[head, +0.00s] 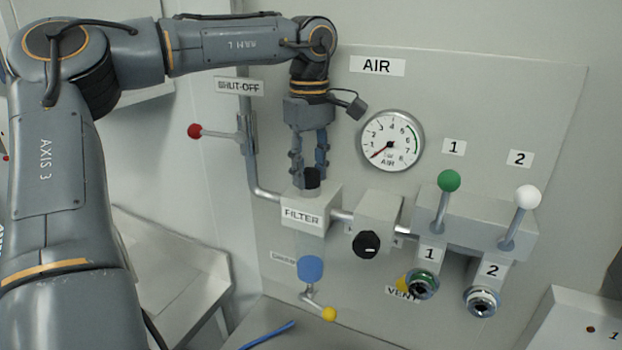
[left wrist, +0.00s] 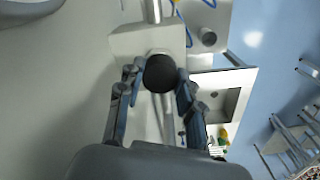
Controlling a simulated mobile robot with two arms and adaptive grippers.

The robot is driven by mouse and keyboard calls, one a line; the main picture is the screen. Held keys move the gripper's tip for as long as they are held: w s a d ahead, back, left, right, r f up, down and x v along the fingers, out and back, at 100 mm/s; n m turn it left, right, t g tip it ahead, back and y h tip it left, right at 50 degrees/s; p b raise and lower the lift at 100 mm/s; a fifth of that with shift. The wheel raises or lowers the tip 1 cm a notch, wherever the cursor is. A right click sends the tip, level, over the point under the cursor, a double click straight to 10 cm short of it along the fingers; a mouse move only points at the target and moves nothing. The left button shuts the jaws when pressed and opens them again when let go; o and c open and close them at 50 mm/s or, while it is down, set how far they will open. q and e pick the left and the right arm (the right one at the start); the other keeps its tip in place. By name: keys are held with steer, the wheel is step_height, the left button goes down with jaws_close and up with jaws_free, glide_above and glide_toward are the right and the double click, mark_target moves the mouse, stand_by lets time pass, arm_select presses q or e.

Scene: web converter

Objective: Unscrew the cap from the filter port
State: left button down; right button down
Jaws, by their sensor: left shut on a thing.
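The filter block (head: 303,216) is a pale box labelled FILTER on the wall panel, with a pipe on each side. The black cap (head: 312,178) is at its top. My left gripper (head: 310,176) points down from above with its fingers on both sides of the cap. In the left wrist view the round black cap (left wrist: 160,73) sits between the two fingertips (left wrist: 160,78), which are shut on it. The cap's lower edge and any thread are hidden, so I cannot tell whether it is seated or loose. My right gripper is not in view.
A red-knobbed shut-off lever (head: 196,131) is left of the gripper and a pressure gauge (head: 391,141) is right of it. A black regulator knob (head: 367,244), a green lever (head: 448,182) and a white lever (head: 526,197) stand farther right. A yellow-knobbed drain lever (head: 328,313) hangs below.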

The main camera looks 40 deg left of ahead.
arm_select(q)
steer(key=n, duration=0.4)
steer(key=shift+b, duration=0.3)
steer(key=n, duration=0.2)
steer(key=shift+n, duration=0.4)
steer(key=shift+n+b, duration=0.3)
steer(key=shift+n, duration=0.1)
steer(key=shift+s+d+r, duration=0.1)
steer(key=shift+s, duration=0.05)
steer(key=shift+n, duration=0.3)
